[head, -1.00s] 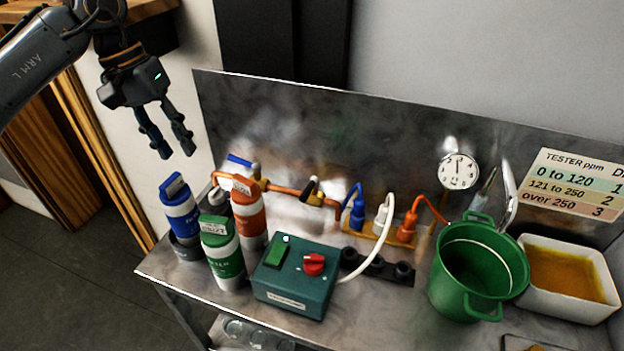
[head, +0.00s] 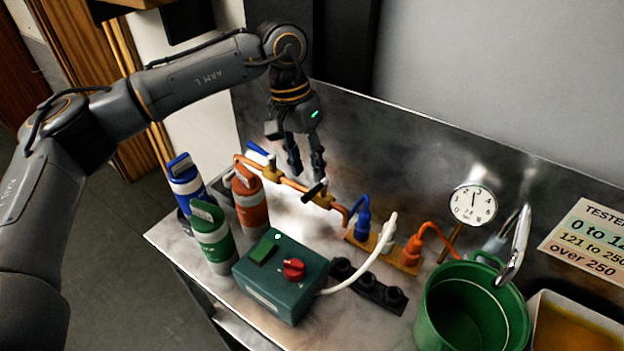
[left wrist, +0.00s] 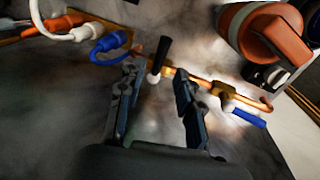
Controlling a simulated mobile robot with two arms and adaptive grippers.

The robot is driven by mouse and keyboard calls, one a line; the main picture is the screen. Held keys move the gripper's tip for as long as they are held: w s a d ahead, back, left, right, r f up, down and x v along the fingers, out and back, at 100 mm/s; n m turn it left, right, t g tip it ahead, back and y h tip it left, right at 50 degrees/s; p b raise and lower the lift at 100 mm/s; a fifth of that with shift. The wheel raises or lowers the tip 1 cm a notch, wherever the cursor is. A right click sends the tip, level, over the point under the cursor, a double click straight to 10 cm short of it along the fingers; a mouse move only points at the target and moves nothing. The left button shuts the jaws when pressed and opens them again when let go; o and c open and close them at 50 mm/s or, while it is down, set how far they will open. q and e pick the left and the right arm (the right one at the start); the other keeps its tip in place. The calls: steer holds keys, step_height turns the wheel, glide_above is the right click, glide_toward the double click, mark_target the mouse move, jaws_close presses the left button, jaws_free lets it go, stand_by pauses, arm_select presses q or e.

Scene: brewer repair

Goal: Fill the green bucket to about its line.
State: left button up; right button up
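The green bucket (head: 430,318) stands at the right of the steel counter; a pale line runs round its inside near the top. I cannot tell whether it holds water. A chrome spout (head: 518,245) rises just behind it. A copper pipe (head: 292,184) carries a valve with a black lever (head: 314,192) and one with a blue lever (head: 257,148). My left gripper (head: 306,178) is open and empty, pointing down above the pipe. In the left wrist view the black lever (left wrist: 160,55) shows between the open fingers (left wrist: 158,95), apart from them. My right gripper is not in view.
Blue (head: 186,180), green (head: 213,238) and orange (head: 250,200) cartridges stand at the left. A green box with a red knob (head: 270,285), coloured plugs (head: 388,245) and a dial (head: 473,204) stand mid-counter. A white tray (head: 540,300) is right of the bucket.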

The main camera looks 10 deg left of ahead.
mark_target(312, 190)
arm_select(q)
steer(key=f, duration=0.4)
steer(key=shift+s+d+p, duration=0.2)
steer(key=shift+d+p, duration=0.1)
steer(key=shift+d, duration=0.05)
steer(key=shift+f, duration=0.25)
steer(key=shift+d+f, duration=0.1)
steer(key=shift+f, duration=0.15)
steer(key=c, duration=0.6)
jaws_close()
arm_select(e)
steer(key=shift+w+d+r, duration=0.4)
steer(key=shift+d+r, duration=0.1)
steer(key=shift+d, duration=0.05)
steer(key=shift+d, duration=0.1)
